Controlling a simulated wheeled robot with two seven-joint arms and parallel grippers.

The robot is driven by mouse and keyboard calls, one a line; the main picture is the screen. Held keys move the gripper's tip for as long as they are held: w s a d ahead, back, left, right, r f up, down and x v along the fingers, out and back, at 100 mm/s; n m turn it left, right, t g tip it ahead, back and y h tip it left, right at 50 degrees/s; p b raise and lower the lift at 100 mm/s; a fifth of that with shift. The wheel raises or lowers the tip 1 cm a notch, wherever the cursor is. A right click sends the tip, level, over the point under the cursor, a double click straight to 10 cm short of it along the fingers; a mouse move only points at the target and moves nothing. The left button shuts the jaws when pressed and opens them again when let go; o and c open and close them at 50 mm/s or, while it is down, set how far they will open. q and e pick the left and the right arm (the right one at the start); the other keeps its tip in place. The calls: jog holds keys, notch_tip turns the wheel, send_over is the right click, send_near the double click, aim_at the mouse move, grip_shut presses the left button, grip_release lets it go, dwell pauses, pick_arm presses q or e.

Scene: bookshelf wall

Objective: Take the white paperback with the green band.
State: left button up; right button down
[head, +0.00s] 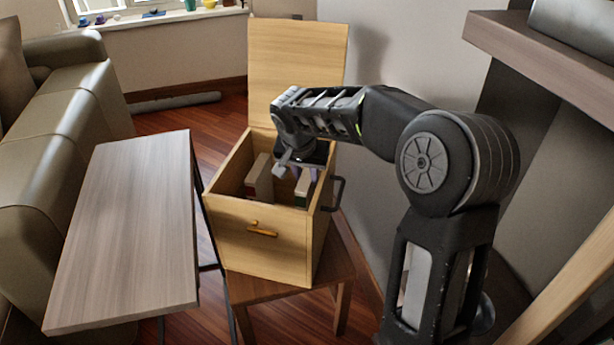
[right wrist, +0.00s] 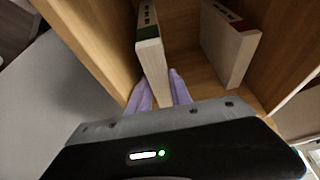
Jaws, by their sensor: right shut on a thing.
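The white paperback with the green band (head: 303,186) stands upright inside an open wooden box (head: 240,217), near its right wall. It also shows in the right wrist view (right wrist: 151,58), with its dark green band at the far end. My right gripper (head: 303,173) reaches down into the box from above, and its pale purple fingers (right wrist: 160,90) are shut on this book, one on each side. The lower part of the book is hidden by the box's front wall in the head view. My left gripper is in neither view.
A second pale book with a red band (head: 260,178) stands in the box to the left, apart from the held one. The box's lid (head: 297,70) is raised. The box stands on a wooden stool (head: 290,292). A bare table (head: 135,225) is at left.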

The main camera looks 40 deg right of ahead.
notch_tip(320, 180, up, 12)
jog(key=p, duration=0.3)
jog(key=shift+f, duration=0.2)
jog(key=shift+r, duration=0.1)
dwell(0.4)
